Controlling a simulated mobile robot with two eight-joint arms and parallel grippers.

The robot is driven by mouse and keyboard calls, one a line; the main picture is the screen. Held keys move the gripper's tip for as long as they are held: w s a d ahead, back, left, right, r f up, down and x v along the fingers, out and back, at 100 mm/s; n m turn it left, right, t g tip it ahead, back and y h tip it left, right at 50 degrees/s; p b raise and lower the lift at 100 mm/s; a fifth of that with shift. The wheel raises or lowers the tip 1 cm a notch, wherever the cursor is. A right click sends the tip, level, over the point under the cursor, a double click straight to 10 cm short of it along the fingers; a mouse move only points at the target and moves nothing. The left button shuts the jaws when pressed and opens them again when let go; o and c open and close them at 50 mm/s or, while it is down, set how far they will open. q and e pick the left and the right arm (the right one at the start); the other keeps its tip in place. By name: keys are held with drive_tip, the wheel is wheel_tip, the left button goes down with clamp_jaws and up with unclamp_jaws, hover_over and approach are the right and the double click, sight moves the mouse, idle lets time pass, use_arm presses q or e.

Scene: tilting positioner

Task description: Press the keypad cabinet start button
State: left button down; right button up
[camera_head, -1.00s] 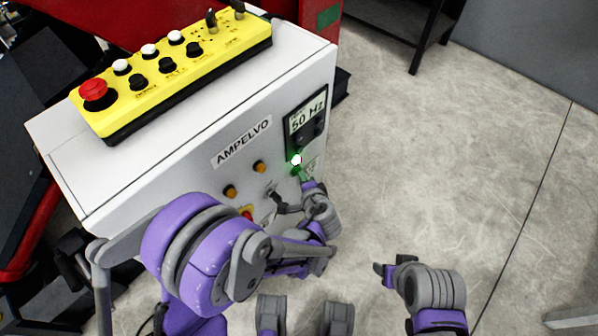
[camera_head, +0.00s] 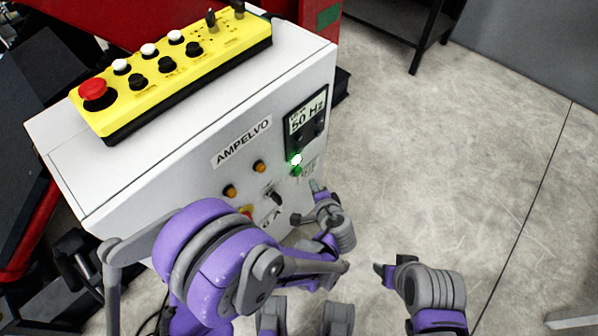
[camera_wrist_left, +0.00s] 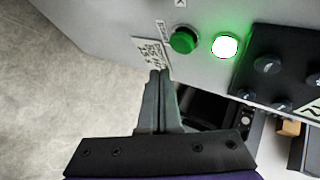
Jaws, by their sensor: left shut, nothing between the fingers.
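The keypad cabinet is the white box (camera_head: 150,180) labelled AMPELVO. Its green button (camera_head: 297,171) sits on the front face, just below a brightly lit green lamp (camera_head: 296,159). In the left wrist view the green button (camera_wrist_left: 184,40) is left of the glowing lamp (camera_wrist_left: 225,45). My left gripper (camera_head: 314,187) is just below the button and in front of the panel, apart from it. In the wrist view its fingers (camera_wrist_left: 160,73) are together and empty, pointing toward the panel below the button. My right gripper (camera_head: 379,269) hangs over the floor at right; its jaw gap is unclear.
A yellow control box (camera_head: 175,70) with a red stop knob (camera_head: 94,92) lies on the cabinet top. Orange buttons (camera_head: 259,167), a black rotary switch (camera_head: 273,197) and a 50 Hz display (camera_head: 306,117) share the front. Floor to the right is clear.

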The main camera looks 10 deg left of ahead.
use_arm(q)
drive_tip(key=shift+s+d, duration=0.75)
drive_tip(key=shift+d, duration=0.25)
